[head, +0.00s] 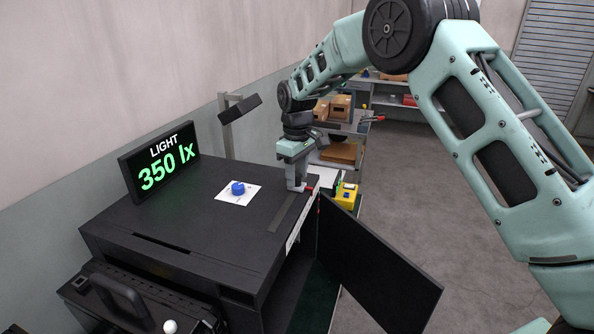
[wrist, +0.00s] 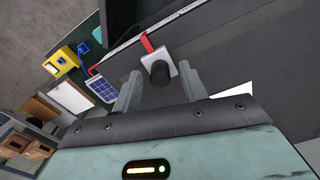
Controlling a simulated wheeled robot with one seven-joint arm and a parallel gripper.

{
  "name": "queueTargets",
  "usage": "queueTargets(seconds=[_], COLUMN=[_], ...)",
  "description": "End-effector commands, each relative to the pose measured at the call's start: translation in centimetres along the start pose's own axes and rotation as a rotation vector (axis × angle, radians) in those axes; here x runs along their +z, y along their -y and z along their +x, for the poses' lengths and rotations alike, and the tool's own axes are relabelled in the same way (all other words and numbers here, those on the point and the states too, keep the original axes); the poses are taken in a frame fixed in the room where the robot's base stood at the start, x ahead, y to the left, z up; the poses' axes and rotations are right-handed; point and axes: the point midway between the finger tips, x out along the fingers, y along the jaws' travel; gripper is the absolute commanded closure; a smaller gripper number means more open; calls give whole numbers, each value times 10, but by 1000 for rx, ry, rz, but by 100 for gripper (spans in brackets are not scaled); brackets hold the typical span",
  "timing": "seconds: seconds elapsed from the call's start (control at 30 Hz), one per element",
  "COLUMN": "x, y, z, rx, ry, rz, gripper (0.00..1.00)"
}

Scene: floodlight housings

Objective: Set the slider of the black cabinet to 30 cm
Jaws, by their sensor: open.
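The black cabinet (head: 170,222) stands at the left in the head view. A dark slider track (head: 290,212) runs along its top near the right edge, beside a pale scale strip (head: 299,224). In the wrist view the slider (wrist: 158,72) is a light block with a black knob and a red pointer (wrist: 147,43) reaching towards the scale. My gripper (head: 297,187) is over the track's far end. In the wrist view its open fingers (wrist: 160,84) stand on either side of the slider, apart from the knob. The scale figures are too small to read.
A lit display (head: 160,164) reads LIGHT 350 lx. A blue knob (head: 238,188) sits on a white plate left of my gripper. The cabinet door (head: 375,270) hangs open on the right. A yellow device (head: 346,195) and a shelf cart (head: 345,150) stand beyond.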

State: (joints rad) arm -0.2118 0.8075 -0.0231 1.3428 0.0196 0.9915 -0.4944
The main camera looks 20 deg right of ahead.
Motion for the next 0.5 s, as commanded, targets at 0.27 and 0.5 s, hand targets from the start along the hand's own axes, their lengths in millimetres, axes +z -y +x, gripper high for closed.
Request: queueTargets(seconds=[0.27, 0.5], x=[0, 0], y=[0, 0], z=[2, 2], rx=[0, 0], ry=[0, 0], rz=[0, -1], gripper=[57, 100])
